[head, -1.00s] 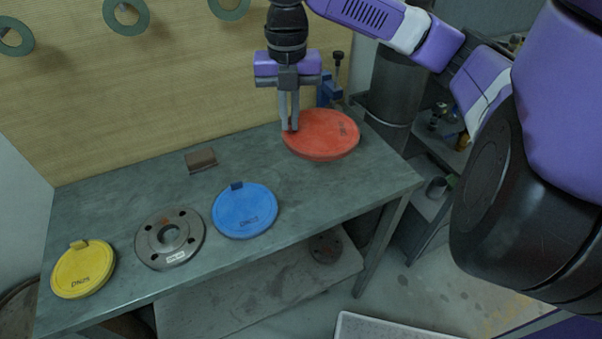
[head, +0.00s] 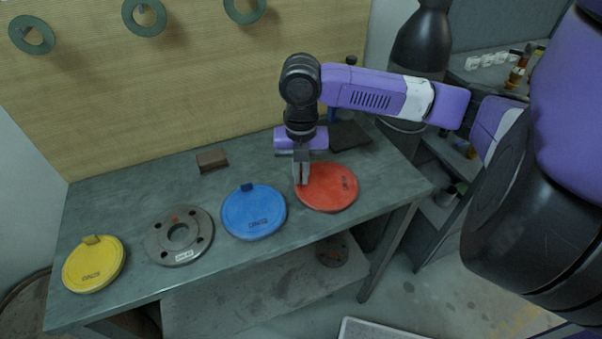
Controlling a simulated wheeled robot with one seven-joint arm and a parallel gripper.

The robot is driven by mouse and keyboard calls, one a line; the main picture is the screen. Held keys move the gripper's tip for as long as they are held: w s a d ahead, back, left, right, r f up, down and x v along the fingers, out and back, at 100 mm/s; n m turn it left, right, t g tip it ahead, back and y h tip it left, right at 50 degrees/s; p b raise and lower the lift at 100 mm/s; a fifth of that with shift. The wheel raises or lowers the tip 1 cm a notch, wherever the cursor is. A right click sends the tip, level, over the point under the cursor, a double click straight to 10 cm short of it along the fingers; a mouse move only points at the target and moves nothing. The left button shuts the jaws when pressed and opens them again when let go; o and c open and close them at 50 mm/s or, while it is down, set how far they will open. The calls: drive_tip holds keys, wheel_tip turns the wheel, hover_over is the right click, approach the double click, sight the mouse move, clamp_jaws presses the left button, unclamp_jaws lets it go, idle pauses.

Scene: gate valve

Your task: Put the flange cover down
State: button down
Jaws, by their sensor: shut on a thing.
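The red flange cover (head: 330,188) is a round disc at the right part of the bench, right of the blue cover. My gripper (head: 301,180) is shut on its left edge, with the fingers pointing down. The cover looks flat and low over the bench top; I cannot tell whether it touches. A blue cover (head: 253,213) and a yellow cover (head: 94,265) lie on the bench, each with a small tab at its back edge. A grey steel flange (head: 179,237) with a central hole and bolt holes lies between them.
The bench top (head: 130,205) is clear at the back left, apart from a small brown block (head: 212,160). A dark flat item (head: 350,136) lies at the back right. Green rings (head: 144,16) hang on the back board. Another flange (head: 332,250) sits on the lower shelf.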

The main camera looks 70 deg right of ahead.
drive_tip(key=shift+f, duration=0.25)
drive_tip(key=c, duration=1.6)
unclamp_jaws()
drive_tip(key=shift+r, duration=0.1)
